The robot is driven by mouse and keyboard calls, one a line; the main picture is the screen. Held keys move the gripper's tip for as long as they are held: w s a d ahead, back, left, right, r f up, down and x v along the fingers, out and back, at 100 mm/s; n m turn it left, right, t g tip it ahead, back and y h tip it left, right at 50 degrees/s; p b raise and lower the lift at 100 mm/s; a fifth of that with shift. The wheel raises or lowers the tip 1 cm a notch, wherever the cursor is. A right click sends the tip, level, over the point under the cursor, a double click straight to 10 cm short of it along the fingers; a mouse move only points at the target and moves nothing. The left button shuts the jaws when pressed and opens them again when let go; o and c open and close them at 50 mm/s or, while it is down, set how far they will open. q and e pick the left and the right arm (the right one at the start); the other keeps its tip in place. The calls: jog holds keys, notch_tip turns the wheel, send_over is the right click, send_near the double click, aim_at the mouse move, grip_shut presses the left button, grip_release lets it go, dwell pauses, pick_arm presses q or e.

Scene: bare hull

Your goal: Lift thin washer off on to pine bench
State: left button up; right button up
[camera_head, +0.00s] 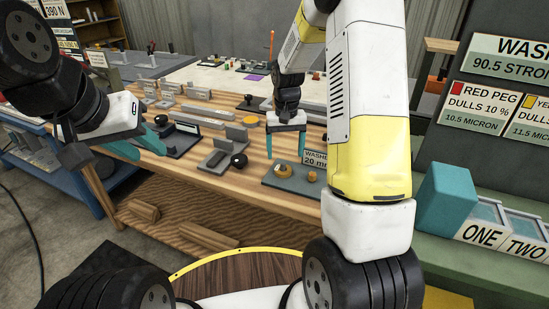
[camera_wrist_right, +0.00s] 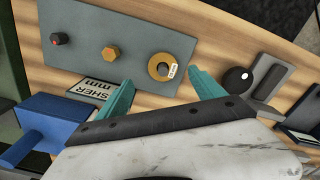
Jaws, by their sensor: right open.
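The thin washer (camera_wrist_right: 162,68) is a flat brass-coloured ring with a small white tag, lying on a grey plate (camera_wrist_right: 90,30). It also shows in the head view (camera_head: 283,178), near the plate's left end. The plate rests on the pine bench (camera_head: 190,176). My right gripper (camera_head: 285,157) is open and points down above the plate. In the right wrist view its teal fingertips (camera_wrist_right: 164,90) are apart, one to each side of the washer and short of it, touching nothing visible. My left gripper (camera_head: 138,145) is open and empty over the bench's left end.
A brass hex piece (camera_wrist_right: 111,51) and a dark red-topped peg (camera_wrist_right: 59,39) share the plate. A block with a black knob (camera_head: 238,161) stands to the left. A washer label (camera_head: 315,160) stands behind the plate. Bare wood runs along the bench's front edge.

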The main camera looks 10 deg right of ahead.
aim_at(283, 163)
jog(key=f, duration=0.6)
jog(key=shift+w+a+f, duration=0.15)
jog(key=shift+a+f, duration=0.05)
jog(key=shift+a, duration=0.05)
jog(key=shift+c, duration=0.2)
jog(key=c, duration=1.5)
